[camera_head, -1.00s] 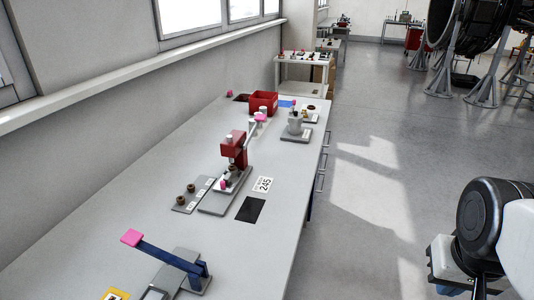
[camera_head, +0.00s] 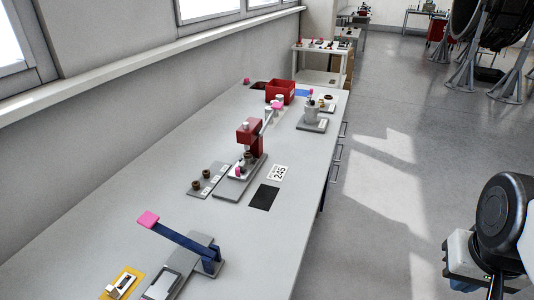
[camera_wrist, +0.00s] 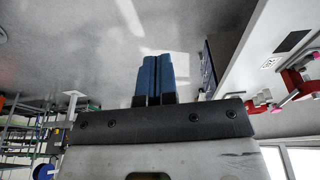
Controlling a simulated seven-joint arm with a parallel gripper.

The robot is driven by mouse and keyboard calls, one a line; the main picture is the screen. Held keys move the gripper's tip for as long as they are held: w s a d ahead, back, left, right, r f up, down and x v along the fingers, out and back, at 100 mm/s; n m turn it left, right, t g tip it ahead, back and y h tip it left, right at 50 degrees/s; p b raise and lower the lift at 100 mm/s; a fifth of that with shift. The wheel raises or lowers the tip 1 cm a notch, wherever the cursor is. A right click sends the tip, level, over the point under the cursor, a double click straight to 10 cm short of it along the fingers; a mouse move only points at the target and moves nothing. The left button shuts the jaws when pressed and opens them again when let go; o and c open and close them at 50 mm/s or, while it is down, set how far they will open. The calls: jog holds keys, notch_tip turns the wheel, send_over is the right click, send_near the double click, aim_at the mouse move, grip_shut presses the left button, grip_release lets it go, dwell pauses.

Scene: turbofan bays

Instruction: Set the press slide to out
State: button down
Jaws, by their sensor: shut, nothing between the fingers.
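The red press (camera_head: 250,140) stands on a grey base on the long workbench (camera_head: 150,255), with a pink-tipped lever at its upper right. Its slide (camera_head: 240,168) lies at the foot of the press, with a pink knob at the near end and a brown ring on it under the press head. The press also shows at the right of the wrist view (camera_wrist: 292,82). My gripper (camera_wrist: 152,58) shows in the wrist view with its two blue fingers together and empty. It is away from the press; in the head view only part of my arm shows at lower right.
A plate with brown rings (camera_head: 206,182) is left of the press. A black mat (camera_head: 264,197) and a 245 label (camera_head: 280,173) lie right. A blue lever tool (camera_head: 185,240) stands nearer.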

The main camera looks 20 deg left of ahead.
jog(key=c, duration=1.5)
grip_release()
jog(key=o, duration=0.5)
jog(key=shift+w+a+r, duration=0.25)
jog(key=shift+w, duration=0.3)
jog(key=w+a+r+n+g, duration=0.1)
jog(key=w+a, duration=1)
jog(key=w, duration=0.2)
jog(key=w+a+r+n, duration=0.1)
jog(key=w+a, duration=0.9)
jog(key=w, duration=0.4)
jog(key=shift+n+g, duration=0.6)
jog(key=shift+g, duration=0.2)
jog(key=w+a+f, duration=0.3)
jog(key=a+f, duration=0.2)
jog(key=a, duration=0.7)
jog(key=w+a+f, duration=0.4)
jog(key=a+f, duration=0.1)
jog(key=a, duration=0.7)
jog(key=w+a+f, duration=0.4)
jog(key=a+f, duration=0.1)
jog(key=a, duration=0.7)
jog(key=shift+w+a+f, duration=0.1)
jog(key=shift+f, duration=0.15)
jog(key=shift+a+f, duration=0.2)
jog(key=shift+a, duration=0.2)
jog(key=shift+f, duration=0.1)
